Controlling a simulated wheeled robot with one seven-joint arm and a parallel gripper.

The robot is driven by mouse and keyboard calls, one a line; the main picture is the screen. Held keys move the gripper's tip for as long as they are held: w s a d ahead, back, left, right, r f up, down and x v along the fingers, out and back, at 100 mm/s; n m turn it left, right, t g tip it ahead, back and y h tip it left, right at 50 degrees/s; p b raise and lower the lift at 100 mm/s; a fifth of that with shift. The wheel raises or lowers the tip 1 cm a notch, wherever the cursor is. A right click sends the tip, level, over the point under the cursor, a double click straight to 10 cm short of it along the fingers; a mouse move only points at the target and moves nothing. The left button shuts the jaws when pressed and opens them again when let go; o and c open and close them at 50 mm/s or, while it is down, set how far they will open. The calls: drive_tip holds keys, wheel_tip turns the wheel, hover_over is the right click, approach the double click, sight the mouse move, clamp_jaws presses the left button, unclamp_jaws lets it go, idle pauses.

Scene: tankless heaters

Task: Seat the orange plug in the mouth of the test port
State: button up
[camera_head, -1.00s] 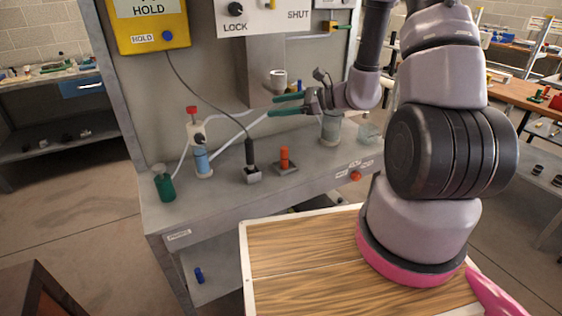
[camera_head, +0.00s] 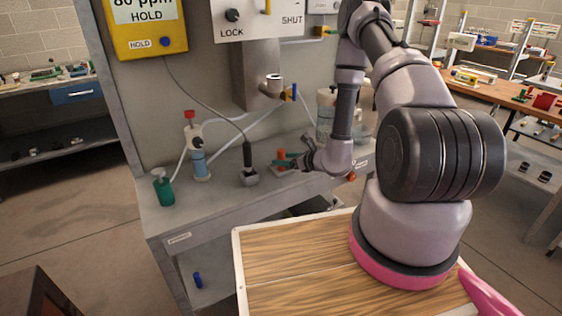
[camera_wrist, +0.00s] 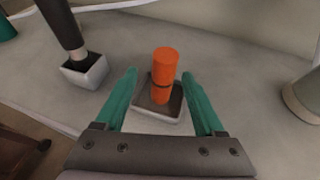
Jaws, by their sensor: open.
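In the head view the plug (camera_head: 282,154) is partly hidden by my gripper (camera_head: 287,161). My gripper (camera_wrist: 159,80) is open, its green fingers apart on either side of the plug in the wrist view, and it holds nothing. I cannot tell whether a finger touches the plug. A short upturned pipe fitting with a pale rim (camera_head: 273,80), which looks like the test port, sticks out above the bench, apart from my gripper.
A black-handled probe in a grey holder (camera_head: 249,178) stands left of the plug. A green bottle (camera_head: 164,188) and a blue-and-white bottle (camera_head: 196,155) stand farther left. A clear container (camera_head: 326,112) is behind and right. A yellow meter (camera_head: 146,25) hangs above.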

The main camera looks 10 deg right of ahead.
drive_tip(key=shift+r+x, duration=0.15)
drive_tip(key=shift+x, duration=1.2)
drive_tip(key=shift+r+x, duration=0.1)
drive_tip(key=shift+x, duration=1.2)
drive_tip(key=shift+w, duration=0.2)
clamp_jaws()
